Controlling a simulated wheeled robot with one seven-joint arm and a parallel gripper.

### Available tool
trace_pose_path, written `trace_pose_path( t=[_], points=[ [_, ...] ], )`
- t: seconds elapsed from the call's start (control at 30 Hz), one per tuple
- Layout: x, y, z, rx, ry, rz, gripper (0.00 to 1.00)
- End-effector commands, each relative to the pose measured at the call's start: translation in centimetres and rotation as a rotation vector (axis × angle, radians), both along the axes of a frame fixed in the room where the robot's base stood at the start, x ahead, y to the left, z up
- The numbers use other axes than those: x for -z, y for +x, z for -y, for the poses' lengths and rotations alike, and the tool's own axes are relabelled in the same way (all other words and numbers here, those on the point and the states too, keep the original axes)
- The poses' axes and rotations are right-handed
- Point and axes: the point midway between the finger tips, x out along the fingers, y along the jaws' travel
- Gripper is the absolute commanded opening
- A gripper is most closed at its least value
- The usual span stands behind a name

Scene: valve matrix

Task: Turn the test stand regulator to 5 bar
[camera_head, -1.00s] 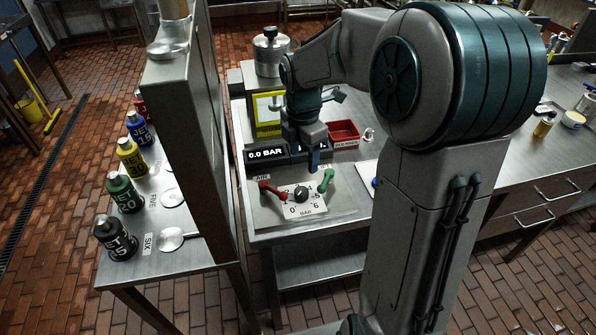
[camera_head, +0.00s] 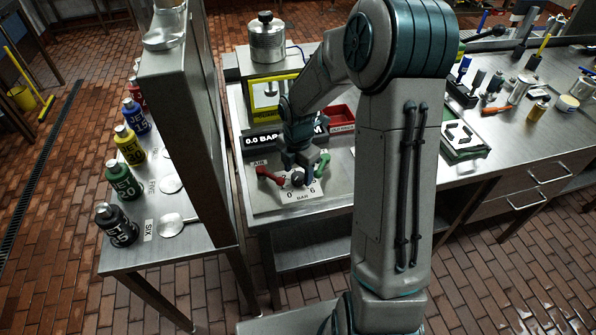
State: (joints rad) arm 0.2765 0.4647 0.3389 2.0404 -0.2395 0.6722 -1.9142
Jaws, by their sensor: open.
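The test stand panel (camera_head: 262,199) lies on the steel bench. Its dark regulator knob (camera_head: 298,180) sits above a printed bar scale, where 0 and 6 show. The rest of the scale is covered by my gripper. The display (camera_head: 262,141) reads 0.0 BAR, and its right part is hidden by my arm. A red lever (camera_head: 268,175) is left of the knob and a green lever (camera_head: 323,164) is right of it. My gripper (camera_head: 303,174) is open and points down over the knob. I cannot tell whether its fingers are around the knob or touching it.
A red tray (camera_head: 342,117) and a yellow-framed box (camera_head: 270,92) with a metal canister (camera_head: 266,40) stand behind the panel. A tall steel upright (camera_head: 180,130) and a row of labelled bottles (camera_head: 118,225) are on the left. Tools crowd the right bench.

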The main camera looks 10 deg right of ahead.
Motion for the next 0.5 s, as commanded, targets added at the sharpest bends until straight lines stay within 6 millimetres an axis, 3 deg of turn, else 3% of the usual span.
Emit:
trace_pose_path(
  t=[0.4, 0.43, 0.5],
  points=[
    [1.12, -0.02, 0.02, 0.000, -0.001, 0.001, 0.57],
    [1.11, -0.02, 0.02, 0.000, -0.001, 0.001, 0.55],
    [1.10, -0.02, 0.02, 0.000, -0.001, 0.001, 0.35]
  ],
)
